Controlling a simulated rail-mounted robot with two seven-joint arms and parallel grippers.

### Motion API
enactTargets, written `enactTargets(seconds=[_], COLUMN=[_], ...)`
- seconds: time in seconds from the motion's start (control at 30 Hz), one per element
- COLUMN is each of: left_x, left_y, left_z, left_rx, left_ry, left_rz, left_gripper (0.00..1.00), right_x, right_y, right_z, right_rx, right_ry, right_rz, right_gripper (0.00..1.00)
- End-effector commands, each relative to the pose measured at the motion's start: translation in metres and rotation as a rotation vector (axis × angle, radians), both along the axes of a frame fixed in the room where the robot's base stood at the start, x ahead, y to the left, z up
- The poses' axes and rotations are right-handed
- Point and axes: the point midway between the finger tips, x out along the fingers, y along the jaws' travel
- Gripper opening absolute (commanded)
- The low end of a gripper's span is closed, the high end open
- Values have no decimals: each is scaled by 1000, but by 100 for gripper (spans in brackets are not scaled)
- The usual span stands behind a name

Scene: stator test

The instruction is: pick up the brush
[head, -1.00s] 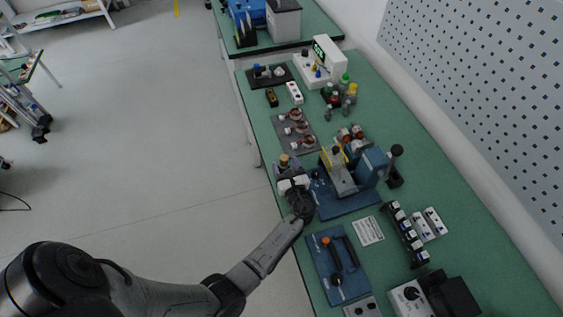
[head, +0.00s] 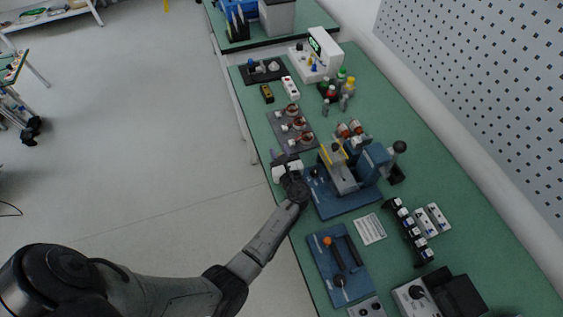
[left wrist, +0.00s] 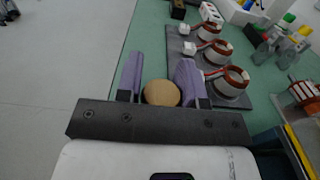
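My left gripper (head: 281,155) is at the left edge of the green bench, its two purple fingers apart. In the left wrist view, a round tan knob (left wrist: 161,93), perhaps the top of the brush, shows between the fingers (left wrist: 161,78). The fingers flank it closely; I cannot tell whether they touch it. The rest of that object is hidden by the gripper's dark bar. I do not make out the brush in the head view now. My right gripper is not in view.
A grey plate (head: 282,125) with three copper-wound stators lies just beyond the gripper. A blue-based press (head: 345,203) stands to its right, and a blue board with an orange-knobbed lever (head: 328,241) lies nearer. Open floor lies left of the green bench (head: 380,110).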

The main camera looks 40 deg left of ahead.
Motion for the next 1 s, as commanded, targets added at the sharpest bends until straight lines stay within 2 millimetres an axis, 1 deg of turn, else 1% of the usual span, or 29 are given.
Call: enactTargets(seconds=[0.03, 0.27, 0.47, 0.57, 0.67, 0.77, 0.9, 0.97, 1.0], left_x=[0, 0, 0, 0, 0, 0, 0, 2, 3], left_y=[0, 0, 0, 0, 0, 0, 1, -7, -10], left_z=[0, 0, 0, 4, 14, 28, 52, 56, 61], left_rx=[0, 0, 0, 0, 0, 1, 1, -1, -1], left_ry=[0, 0, 0, 0, 0, 0, 0, 0, 0], left_rz=[0, 0, 0, 0, 0, 0, 0, 2, 5], left_gripper=[30, 8, 8, 8, 8, 8, 8, 8, 8], right_x=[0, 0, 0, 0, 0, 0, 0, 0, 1], right_y=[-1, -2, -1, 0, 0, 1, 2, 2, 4], right_z=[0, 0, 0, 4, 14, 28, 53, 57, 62], right_rx=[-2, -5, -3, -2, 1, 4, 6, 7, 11], right_ry=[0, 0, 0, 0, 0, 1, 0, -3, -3], right_rz=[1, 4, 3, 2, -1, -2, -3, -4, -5], right_gripper=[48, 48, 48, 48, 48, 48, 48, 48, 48])
